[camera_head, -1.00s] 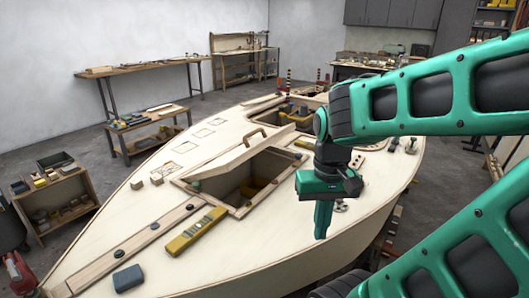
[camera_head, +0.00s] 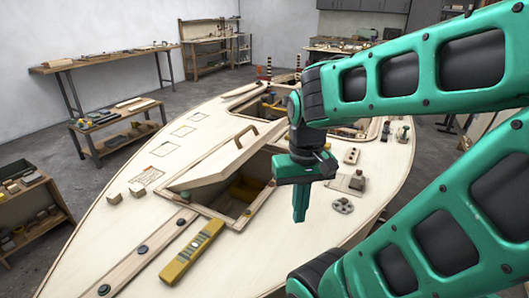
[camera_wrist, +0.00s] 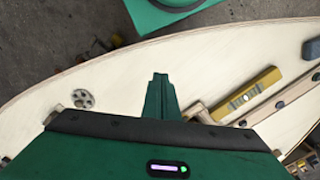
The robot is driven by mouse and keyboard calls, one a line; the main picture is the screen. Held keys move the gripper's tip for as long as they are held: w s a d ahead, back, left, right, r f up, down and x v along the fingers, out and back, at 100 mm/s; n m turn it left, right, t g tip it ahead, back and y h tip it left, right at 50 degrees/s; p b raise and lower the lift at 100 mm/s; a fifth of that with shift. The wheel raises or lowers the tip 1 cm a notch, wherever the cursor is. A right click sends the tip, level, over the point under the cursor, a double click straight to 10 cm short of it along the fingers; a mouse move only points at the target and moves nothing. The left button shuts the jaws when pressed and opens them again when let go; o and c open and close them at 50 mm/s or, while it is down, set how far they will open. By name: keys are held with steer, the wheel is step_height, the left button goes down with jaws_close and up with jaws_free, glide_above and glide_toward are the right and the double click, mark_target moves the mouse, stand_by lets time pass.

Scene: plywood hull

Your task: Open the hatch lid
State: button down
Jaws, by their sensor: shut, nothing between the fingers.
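The hatch lid (camera_head: 213,165) is a pale plywood panel with a brown bar handle (camera_head: 246,135). It is tilted partly up over the hatch opening (camera_head: 232,202), whose dark inside and some yellow contents show below the lid's raised edge. My gripper (camera_head: 299,214) points down, shut and empty, to the right of the opening and apart from the lid. In the wrist view my gripper's shut fingers (camera_wrist: 160,80) show over the deck; the lid cannot be made out there.
A yellow spirit level (camera_head: 192,252) lies on the hull deck (camera_head: 125,215) in front of the opening; it also shows in the wrist view (camera_wrist: 246,96). A round perforated fitting (camera_head: 343,206) sits right of my gripper. A second opening (camera_head: 270,112) lies farther back. Two wooden blocks (camera_head: 138,190) stand left.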

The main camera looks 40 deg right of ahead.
steer(key=w+d+f+m+t+y, duration=0.1)
steer(key=w+d+f+m, duration=0.1)
steer(key=w+m, duration=0.2)
steer(key=w+d+f+m+t+y, duration=0.2)
steer(key=w+d+m, duration=0.1)
steer(key=w, duration=0.3)
steer(key=w+d+f+m+t+y, duration=0.1)
steer(key=w+d+f+m+t, duration=0.1)
steer(key=w+m, duration=0.3)
steer(key=shift+w+d+f+m, duration=0.4)
steer(key=shift+d+f+m, duration=0.05)
steer(key=shift+f+m, duration=0.15)
steer(key=w+d+r+m+t, duration=0.1)
steer(key=d+r+m+t, duration=0.1)
steer(key=d+m+t, duration=0.35)
steer(key=w+d+r+m+t, duration=0.1)
steer(key=w+d+m+t, duration=0.15)
steer(key=d+m, duration=0.5)
steer(key=w+a+t, duration=0.1)
steer(key=w+a, duration=0.2)
steer(key=w, duration=0.7)
steer(key=shift+a+r+y, duration=0.2)
steer(key=shift+r+y, duration=0.1)
steer(key=shift+r, duration=0.15)
steer(key=shift+w, duration=0.1)
